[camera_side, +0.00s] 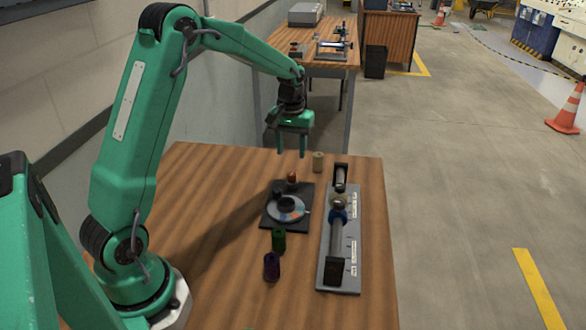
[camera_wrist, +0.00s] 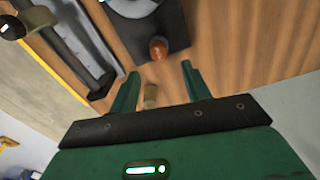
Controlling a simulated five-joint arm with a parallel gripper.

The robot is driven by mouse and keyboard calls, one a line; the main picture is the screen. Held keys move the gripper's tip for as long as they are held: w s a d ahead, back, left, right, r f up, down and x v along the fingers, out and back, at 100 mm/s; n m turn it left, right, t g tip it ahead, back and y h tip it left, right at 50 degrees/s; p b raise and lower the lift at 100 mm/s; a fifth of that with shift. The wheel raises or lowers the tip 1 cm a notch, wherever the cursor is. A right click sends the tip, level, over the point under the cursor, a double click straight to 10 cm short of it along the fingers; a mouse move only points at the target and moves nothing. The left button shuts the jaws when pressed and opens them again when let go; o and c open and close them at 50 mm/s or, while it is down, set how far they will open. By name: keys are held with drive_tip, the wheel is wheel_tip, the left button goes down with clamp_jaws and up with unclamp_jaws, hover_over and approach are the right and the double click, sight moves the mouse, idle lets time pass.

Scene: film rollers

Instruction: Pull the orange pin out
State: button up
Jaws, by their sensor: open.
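The orange pin (camera_side: 292,177) stands upright at the far edge of a black plate (camera_side: 270,222) that carries a round grey dial (camera_side: 289,208). In the wrist view the pin (camera_wrist: 158,48) shows just beyond the fingertips, roughly in line with the gap between them. My gripper (camera_side: 291,154) is open, pointing down above the pin and apart from it. Its two green fingers (camera_wrist: 160,71) also show in the wrist view with nothing held between them. How deep the pin sits in the plate is hidden.
A cream cylinder (camera_side: 318,162) stands behind the pin, towards the table's far edge. A grey fixture (camera_side: 352,255) with a rod and blue ring lies to the right. The table's left side is clear.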

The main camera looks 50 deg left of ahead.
sight(292, 173)
drive_tip(key=shift+f, duration=0.1)
drive_tip(key=shift+d+f, duration=0.1)
drive_tip(key=shift+f, duration=3.7)
